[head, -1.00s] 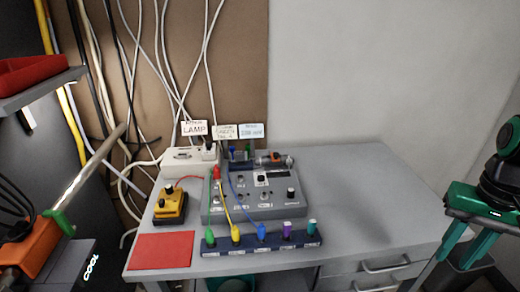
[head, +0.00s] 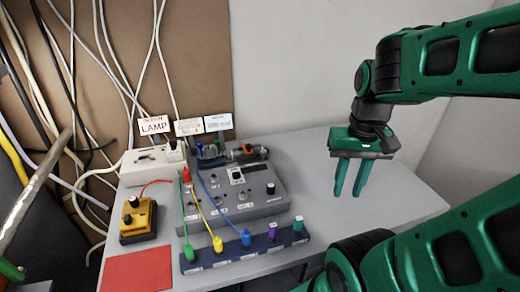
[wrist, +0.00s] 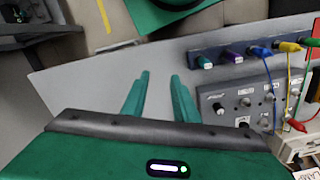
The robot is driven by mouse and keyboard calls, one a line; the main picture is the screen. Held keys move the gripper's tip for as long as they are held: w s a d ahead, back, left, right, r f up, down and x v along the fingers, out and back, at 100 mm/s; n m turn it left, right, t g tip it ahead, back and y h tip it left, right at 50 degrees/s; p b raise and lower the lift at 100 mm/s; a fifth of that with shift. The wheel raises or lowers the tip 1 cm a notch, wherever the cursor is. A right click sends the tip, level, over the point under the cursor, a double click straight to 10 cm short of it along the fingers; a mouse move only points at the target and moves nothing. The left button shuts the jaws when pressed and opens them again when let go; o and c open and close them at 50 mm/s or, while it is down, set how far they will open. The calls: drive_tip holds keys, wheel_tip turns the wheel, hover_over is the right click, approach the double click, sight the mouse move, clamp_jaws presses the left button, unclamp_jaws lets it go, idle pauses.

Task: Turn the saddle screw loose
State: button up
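I cannot pick out the saddle screw for certain. A small dark cylinder with orange parts (head: 247,152) lies in a mount at the back of the grey control box (head: 262,207); any screw on it is too small to tell. My gripper (head: 348,195) hangs above the right part of the table, fingers down, well to the right of the box. Its two green fingers are apart with nothing between them, as the wrist view (wrist: 160,80) also shows. The wrist view shows the box at the right, but not the cylinder.
A dark blue rack (head: 262,252) with colored plugs stands before the box; green, yellow and blue cables run from it. A yellow device (head: 138,222), red mat (head: 137,270) and white power strip (head: 143,165) are at the left. The table's right part (head: 400,205) is clear.

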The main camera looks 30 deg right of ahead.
drive_tip(key=m+t+h, duration=0.3)
drive_tip(key=m+h, duration=0.1)
drive_tip(key=m, duration=0.1)
hover_over(264, 151)
drive_tip(key=s+a, duration=0.3)
drive_tip(key=a, duration=0.1)
wheel_tip(264, 151, down, 3)
drive_tip(key=x, duration=1)
drive_tip(key=shift+a, duration=0.25)
clamp_jaws()
drive_tip(key=shift+d, duration=0.3)
drive_tip(key=shift+a, duration=0.15)
